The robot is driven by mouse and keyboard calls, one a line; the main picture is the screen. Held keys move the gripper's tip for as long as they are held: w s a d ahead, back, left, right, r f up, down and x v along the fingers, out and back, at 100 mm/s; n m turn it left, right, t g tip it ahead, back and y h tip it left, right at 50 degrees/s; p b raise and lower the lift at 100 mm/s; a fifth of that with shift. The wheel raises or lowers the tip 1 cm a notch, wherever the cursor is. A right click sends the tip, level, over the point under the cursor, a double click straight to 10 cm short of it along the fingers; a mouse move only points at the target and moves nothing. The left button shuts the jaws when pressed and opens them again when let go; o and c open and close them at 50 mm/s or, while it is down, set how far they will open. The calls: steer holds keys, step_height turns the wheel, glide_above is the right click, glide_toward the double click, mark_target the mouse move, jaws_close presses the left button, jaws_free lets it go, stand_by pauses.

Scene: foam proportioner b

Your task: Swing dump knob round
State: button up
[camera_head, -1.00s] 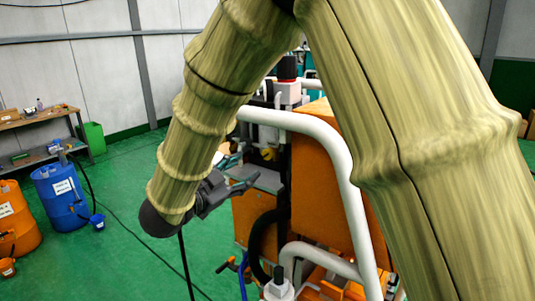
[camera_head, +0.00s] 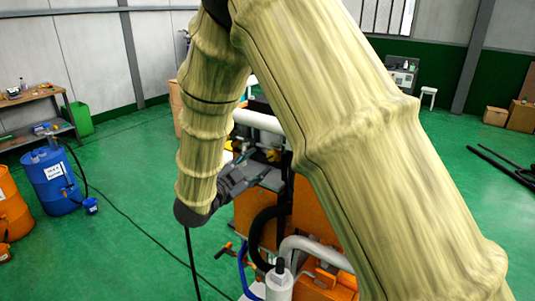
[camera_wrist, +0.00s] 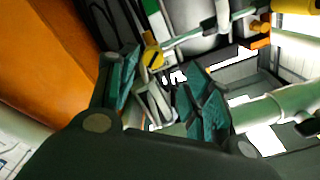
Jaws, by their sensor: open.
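A yellow knob-like part with a dark slot (camera_wrist: 153,57) shows in the wrist view, just beyond the left finger's tip. I cannot tell for sure that it is the dump knob. In the head view a small yellow part (camera_head: 272,155) shows on the orange machine (camera_head: 248,212), close to my gripper (camera_head: 262,167). My gripper is open, with nothing held between its teal-padded fingers (camera_wrist: 165,82) in the wrist view. A pale, bent lever-like part (camera_wrist: 155,103) shows in the gap, and I cannot tell its distance. My arm hides much of the machine.
In the wrist view an orange panel (camera_wrist: 45,55) fills the left and a pale green pipe (camera_wrist: 265,115) crosses the right. A blue drum (camera_head: 52,177) stands clear at left.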

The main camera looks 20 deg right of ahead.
mark_target(270, 157)
steer(key=w+d, duration=0.1)
steer(key=d, duration=0.1)
steer(key=d+p, duration=0.1)
steer(key=d, duration=0.1)
steer(key=w+d, duration=0.1)
steer(key=d, duration=0.1)
steer(key=shift+w+d, duration=0.15)
steer(key=shift+w, duration=0.2)
steer(key=shift+w+p, duration=0.2)
steer(key=shift+p, duration=0.1)
steer(key=shift+w+a, duration=0.2)
steer(key=shift+a, duration=0.2)
steer(key=shift+d, duration=0.55)
steer(key=shift+c, duration=0.3)
steer(key=shift+a, duration=0.2)
steer(key=c, duration=1)
